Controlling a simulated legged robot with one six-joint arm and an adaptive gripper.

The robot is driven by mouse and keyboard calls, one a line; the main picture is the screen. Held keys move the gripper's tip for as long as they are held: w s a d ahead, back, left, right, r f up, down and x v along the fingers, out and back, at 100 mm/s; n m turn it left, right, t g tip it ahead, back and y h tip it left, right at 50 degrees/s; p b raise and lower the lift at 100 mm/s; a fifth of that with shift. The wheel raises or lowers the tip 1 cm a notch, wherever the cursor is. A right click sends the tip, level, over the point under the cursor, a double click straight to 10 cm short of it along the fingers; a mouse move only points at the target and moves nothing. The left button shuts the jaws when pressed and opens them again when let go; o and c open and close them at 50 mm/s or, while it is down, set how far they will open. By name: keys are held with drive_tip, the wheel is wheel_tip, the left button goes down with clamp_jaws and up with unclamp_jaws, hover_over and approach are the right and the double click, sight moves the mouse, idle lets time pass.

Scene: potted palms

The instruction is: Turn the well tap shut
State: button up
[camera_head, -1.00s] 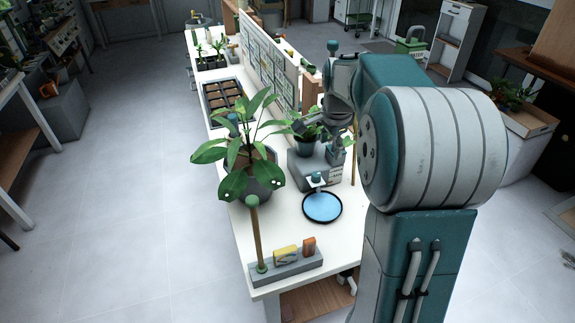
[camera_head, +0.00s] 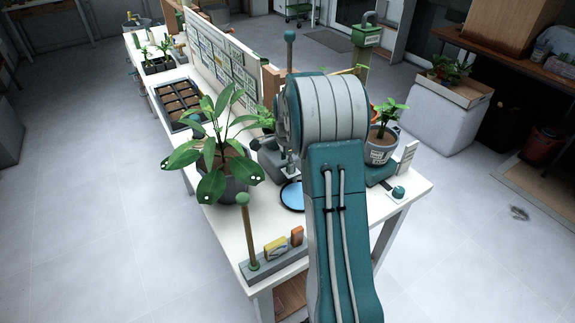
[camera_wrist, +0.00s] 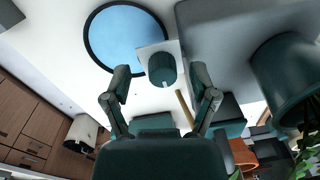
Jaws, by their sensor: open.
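In the wrist view a teal round knob (camera_wrist: 162,70), likely the well tap, stands on a pale plate at the edge of a round blue water dish (camera_wrist: 125,42). My gripper (camera_wrist: 161,82) is open and empty. Its two fingertips are apart, with the knob between and just beyond them in the picture; I cannot tell if they touch it. In the head view my arm hides the knob and part of the dish (camera_head: 292,196). The gripper is mostly hidden there too.
A leafy potted plant (camera_head: 220,165) stands left of the dish on the white table (camera_head: 217,215). A grey holder (camera_head: 275,262) with a post is at the front. Another potted plant (camera_head: 382,140) stands right of my arm. A grey block (camera_wrist: 225,45) lies beside the knob.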

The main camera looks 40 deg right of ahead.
drive_tip(key=shift+d+f, duration=0.1)
drive_tip(key=shift+f, duration=0.4)
drive_tip(key=shift+d+f, duration=0.2)
drive_tip(key=shift+d, duration=0.05)
drive_tip(key=shift+d+f, duration=0.15)
drive_tip(key=shift+d, duration=0.6)
drive_tip(key=shift+a, duration=0.35)
clamp_jaws()
drive_tip(key=shift+a, duration=0.25)
drive_tip(key=shift+d, duration=0.15)
